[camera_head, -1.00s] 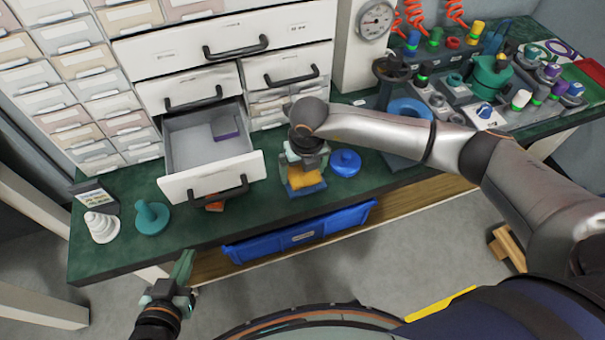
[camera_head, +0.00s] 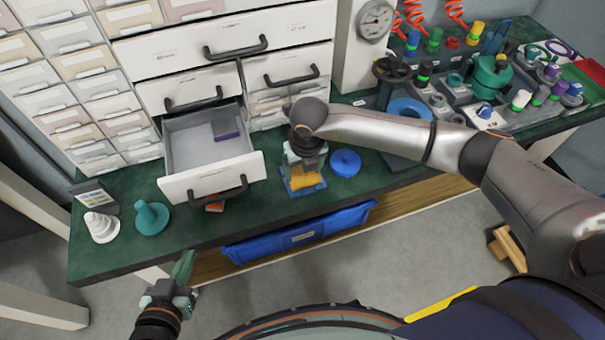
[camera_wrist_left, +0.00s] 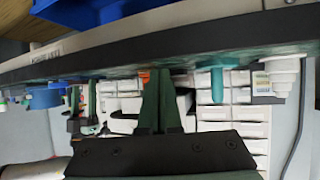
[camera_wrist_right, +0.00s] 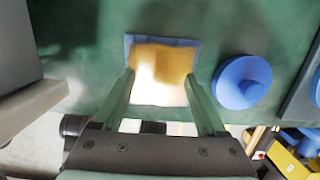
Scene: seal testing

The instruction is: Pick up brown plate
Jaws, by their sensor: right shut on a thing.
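The brown plate (camera_head: 304,181) is a small golden-brown square at the front of the green bench, over a blue square base (camera_head: 290,194). In the right wrist view the plate (camera_wrist_right: 163,70) lies between my fingertips, with the blue base (camera_wrist_right: 170,40) showing around its edges. My right gripper (camera_wrist_right: 160,76) comes down from above and is shut on the plate's two sides. I cannot tell whether the plate touches the base. My left gripper (camera_head: 184,266) is in front of the bench edge, away from the plate, with its fingers together and empty.
A blue knobbed disc (camera_head: 345,163) stands just right of the plate. An open drawer (camera_head: 215,170) juts out on the left, with a purple-edged block (camera_head: 226,127) inside. A teal peg (camera_head: 152,217) and white stepped cone (camera_head: 101,226) stand at left. A blue bin (camera_head: 300,236) hangs below.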

